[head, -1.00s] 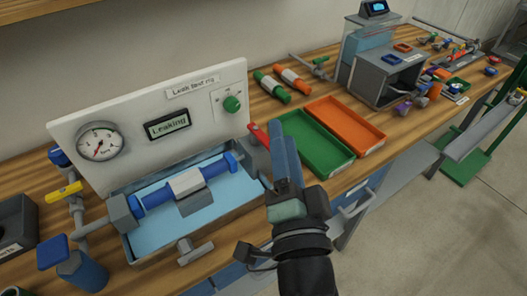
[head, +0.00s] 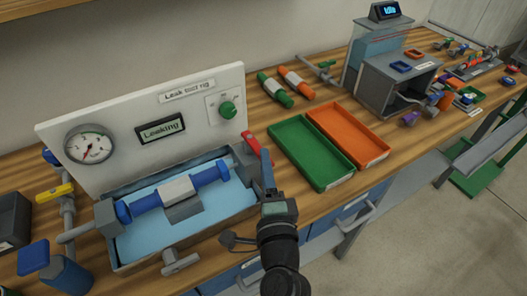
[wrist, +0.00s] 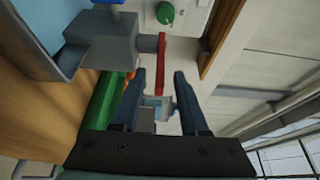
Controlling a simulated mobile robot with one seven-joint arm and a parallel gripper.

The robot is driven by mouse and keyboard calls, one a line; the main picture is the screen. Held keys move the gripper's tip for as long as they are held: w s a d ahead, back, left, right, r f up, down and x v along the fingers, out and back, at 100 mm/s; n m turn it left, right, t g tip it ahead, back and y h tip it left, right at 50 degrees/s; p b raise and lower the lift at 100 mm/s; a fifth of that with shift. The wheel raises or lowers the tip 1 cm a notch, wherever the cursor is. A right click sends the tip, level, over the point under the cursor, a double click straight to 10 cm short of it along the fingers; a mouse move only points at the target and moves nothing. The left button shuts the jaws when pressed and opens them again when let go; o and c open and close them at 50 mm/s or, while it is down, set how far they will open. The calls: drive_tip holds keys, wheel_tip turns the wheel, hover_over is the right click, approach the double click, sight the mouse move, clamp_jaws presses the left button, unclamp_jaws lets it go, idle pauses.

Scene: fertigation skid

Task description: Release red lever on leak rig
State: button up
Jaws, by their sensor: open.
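The leak test rig (head: 215,90) stands on the bench at left, with a white panel, a round gauge and a display reading "Leaking". A blue pipe piece with a pale middle (head: 178,190) lies across its blue tray between grey end blocks. The red lever (head: 250,146) is at the right end block, angled up and left. My gripper (head: 267,165) is just in front of that block, its fingers partly covering the block and the lever's lower end. In the wrist view the open, empty fingers (wrist: 158,75) point toward the red lever (wrist: 161,62), which lies between and beyond their tips.
A green tray (head: 330,182) and an orange tray (head: 378,158) lie right of my gripper. Green and orange cylinders (head: 275,90) lie behind. A yellow-handled valve (head: 54,194) and blue bottle (head: 65,275) are left. The bench's front edge runs below my gripper.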

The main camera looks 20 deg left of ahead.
sight(257, 154)
drive_tip(key=shift+x, duration=1.45)
clamp_jaws()
idle(0.4)
